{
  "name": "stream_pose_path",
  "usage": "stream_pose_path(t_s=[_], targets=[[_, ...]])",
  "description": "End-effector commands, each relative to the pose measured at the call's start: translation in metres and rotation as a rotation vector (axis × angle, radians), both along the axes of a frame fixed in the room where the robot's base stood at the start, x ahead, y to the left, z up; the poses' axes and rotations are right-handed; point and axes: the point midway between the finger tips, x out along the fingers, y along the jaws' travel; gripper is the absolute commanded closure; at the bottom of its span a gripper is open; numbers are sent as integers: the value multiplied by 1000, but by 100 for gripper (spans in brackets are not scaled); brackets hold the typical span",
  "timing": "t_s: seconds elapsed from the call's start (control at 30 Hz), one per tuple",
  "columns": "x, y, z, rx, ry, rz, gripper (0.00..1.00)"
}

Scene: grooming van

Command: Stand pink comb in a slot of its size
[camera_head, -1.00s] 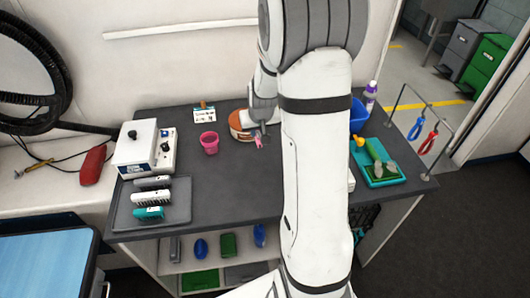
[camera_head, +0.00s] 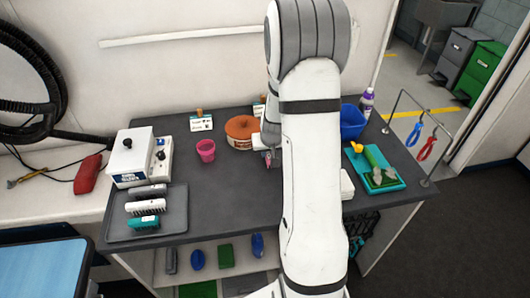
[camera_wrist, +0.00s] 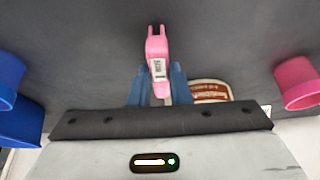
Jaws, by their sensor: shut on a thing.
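The pink comb (camera_wrist: 157,48) is held between the blue fingers of my gripper (camera_wrist: 159,84) in the wrist view, with a small white label on it. Its far end sticks out past the fingertips. In the head view my gripper (camera_head: 269,158) is mostly hidden by my arm, near the middle of the dark table, and only a speck of pink shows. I cannot make out slots there.
A pink cup (camera_head: 206,150) and an orange-brown round tub (camera_head: 241,130) stand left of my gripper. A white control box (camera_head: 130,158) stands behind the tray. A blue bin (camera_head: 352,123) and a teal tray (camera_head: 391,182) are at the right. The table's front middle is clear.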

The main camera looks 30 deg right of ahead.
Motion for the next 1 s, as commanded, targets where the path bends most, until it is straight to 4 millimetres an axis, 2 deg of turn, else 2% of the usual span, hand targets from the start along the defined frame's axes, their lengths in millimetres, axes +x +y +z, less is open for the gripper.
stream_pose_path(t_s=[0.3, 0.33, 0.57, 0.83, 1.0], targets=[[0, -1, -4, 0, -1, 0, 100], [0, -1, -2, 0, -1, 0, 81], [0, -1, -2, -1, -1, -1, 62], [0, -1, -1, -1, -1, -1, 61], [-3, 0, 11, -1, -3, 1, 61]])
